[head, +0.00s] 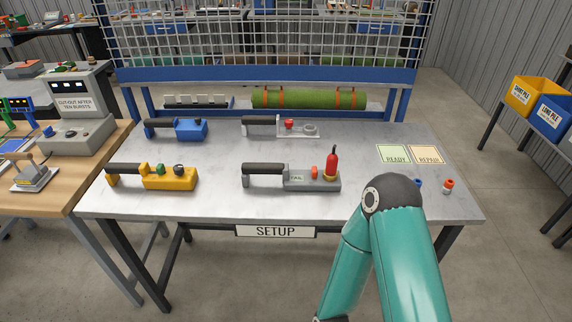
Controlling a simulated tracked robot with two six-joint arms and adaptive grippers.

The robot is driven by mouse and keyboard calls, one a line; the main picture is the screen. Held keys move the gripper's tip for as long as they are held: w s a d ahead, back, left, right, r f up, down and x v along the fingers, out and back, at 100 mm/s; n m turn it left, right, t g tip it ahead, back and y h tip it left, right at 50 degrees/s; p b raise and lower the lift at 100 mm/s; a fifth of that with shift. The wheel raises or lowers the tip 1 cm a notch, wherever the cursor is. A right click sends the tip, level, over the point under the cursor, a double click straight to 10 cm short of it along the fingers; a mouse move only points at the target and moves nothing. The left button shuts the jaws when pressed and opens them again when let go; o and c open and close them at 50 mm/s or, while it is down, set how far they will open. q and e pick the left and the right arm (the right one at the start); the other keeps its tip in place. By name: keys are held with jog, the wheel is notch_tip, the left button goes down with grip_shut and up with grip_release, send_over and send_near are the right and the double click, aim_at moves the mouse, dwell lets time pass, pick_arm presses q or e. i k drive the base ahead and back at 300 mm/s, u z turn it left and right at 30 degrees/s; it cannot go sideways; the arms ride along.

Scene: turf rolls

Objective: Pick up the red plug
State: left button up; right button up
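A small red-orange and white plug-like piece (448,186) stands near the right end of the grey table (345,155). A small blue piece (418,183) is to its left, partly hidden behind my teal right arm. My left gripper is also out of view.
A blue tool (188,130) and a yellow tool (168,178) lie on the table's left half. READY (393,154) and REPAIR (427,154) cards lie at the right. A green turf roll (310,98) and wire mesh stand behind.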

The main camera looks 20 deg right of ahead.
aim_at(331, 161)
jog(key=z, duration=0.8)
jog(key=i, duration=0.15)
jog(key=u, duration=2.1)
jog(key=k, duration=1.55)
jog(key=z, duration=1.05)
jog(key=i, duration=1.2)
jog(key=z, duration=0.05)
